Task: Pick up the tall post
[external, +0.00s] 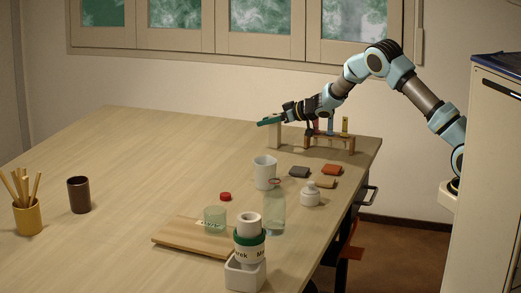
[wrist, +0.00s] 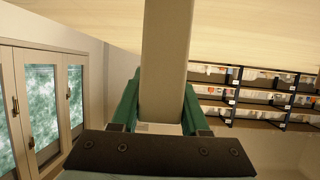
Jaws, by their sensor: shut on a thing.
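The tall post (external: 275,136) is a pale, plain upright block near the far side of the table, left of the wooden rack. In the wrist view the post (wrist: 166,60) runs from the top edge down between my green fingers. My gripper (external: 270,121) reaches in from the right and is shut on the post near its upper end. In the wrist view my gripper (wrist: 160,112) has one finger on each side of it. The fingers hide part of the post. I cannot tell whether its foot touches the table.
A wooden rack (external: 314,142) with coloured upright pieces stands close to the right. A white cup (external: 265,173), small tiles (external: 332,170), a clear bottle (external: 275,214) and a white jar (external: 310,196) stand nearer.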

